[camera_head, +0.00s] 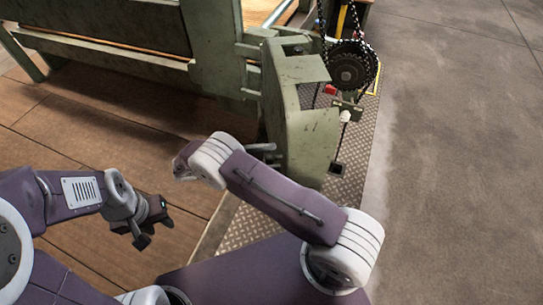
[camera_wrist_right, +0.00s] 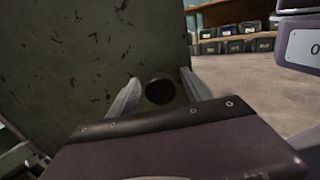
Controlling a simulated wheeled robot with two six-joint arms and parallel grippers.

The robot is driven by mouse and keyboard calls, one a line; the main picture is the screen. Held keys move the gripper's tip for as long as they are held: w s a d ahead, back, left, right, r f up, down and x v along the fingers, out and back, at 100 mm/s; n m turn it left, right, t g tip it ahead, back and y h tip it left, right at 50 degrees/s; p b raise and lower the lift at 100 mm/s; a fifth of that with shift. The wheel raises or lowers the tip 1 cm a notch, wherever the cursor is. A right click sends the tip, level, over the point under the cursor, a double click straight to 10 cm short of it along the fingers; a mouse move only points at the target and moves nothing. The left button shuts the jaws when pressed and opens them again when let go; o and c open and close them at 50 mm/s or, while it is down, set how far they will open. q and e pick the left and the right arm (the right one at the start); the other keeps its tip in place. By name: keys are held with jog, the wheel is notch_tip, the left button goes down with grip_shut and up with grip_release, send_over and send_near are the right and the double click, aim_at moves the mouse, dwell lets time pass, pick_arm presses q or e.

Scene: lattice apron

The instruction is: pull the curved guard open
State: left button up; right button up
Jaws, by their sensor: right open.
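The curved guard (camera_head: 305,135) is a worn green bent metal sheet at the end of the green machine. Its scuffed face (camera_wrist_right: 90,55) fills the left of the right wrist view. A dark round knob (camera_wrist_right: 160,89) shows at the guard's edge, between the two pale fingers of my right gripper (camera_wrist_right: 160,95). The fingers are spread, and I cannot tell whether they touch the knob. In the head view my right gripper (camera_head: 268,151) is at the guard's left side, where the knob is hidden. My left gripper (camera_head: 153,229) is open and empty above the wooden floor, away from the guard.
A black chain and sprocket (camera_head: 348,70) sit right behind the guard. The green machine frame (camera_head: 215,50) stands to its left. Treaded plate (camera_head: 250,226) lies below. Concrete floor (camera_head: 455,150) at the right is clear. Dark bins (camera_wrist_right: 232,46) stand on a far shelf.

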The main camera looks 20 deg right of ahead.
aim_at(309, 154)
notch_tip(309, 154, up, 5)
jog(key=p, duration=0.4)
jog(key=s+d+r+p, duration=0.1)
jog(key=s+d+r, duration=0.1)
jog(key=s+d+r+p, duration=0.1)
jog(key=s+d+p, duration=0.1)
jog(key=s, duration=0.1)
jog(key=s+d+r+p, duration=0.2)
jog(key=s, duration=0.1)
jog(key=shift+s+d+r, duration=0.2)
jog(key=shift+s+r, duration=0.05)
jog(key=shift+r, duration=0.05)
jog(key=shift+s+d+r, duration=0.2)
jog(key=shift+s+d, duration=0.15)
jog(key=shift+s, duration=0.05)
